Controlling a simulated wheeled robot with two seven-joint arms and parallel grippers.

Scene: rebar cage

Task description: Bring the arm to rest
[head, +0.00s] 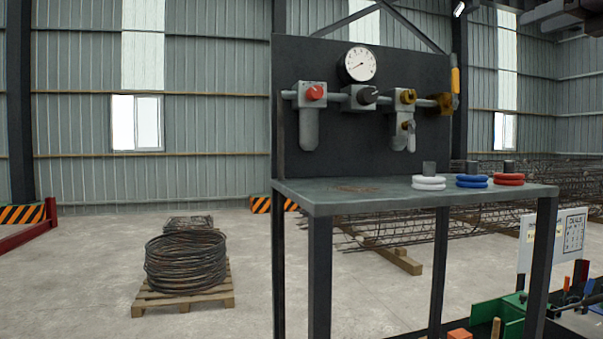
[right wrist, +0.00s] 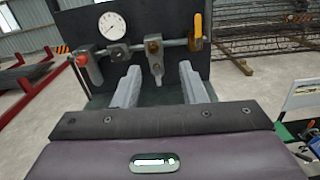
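My right gripper (right wrist: 160,84) shows in the right wrist view with its two grey fingers spread apart and nothing held between them. Part of my right arm and gripper (head: 562,14) shows at the top right corner of the head view, cut off by the edge, above and right of the panel. My left gripper is in neither view. The dark panel (head: 320,62) stands ahead, with a round gauge (head: 360,64), a red knob (head: 315,93), a black knob (head: 367,95), a brass regulator (head: 407,97) and a yellow-handled valve (head: 455,80) along a pipe.
Below the panel is a grey bench (head: 340,200). White rings (head: 429,183), blue rings (head: 472,181) and red rings (head: 508,178) lie on its right part. A wire coil (head: 186,262) sits on a pallet at left. A white sign (head: 570,235) and tools stand at lower right.

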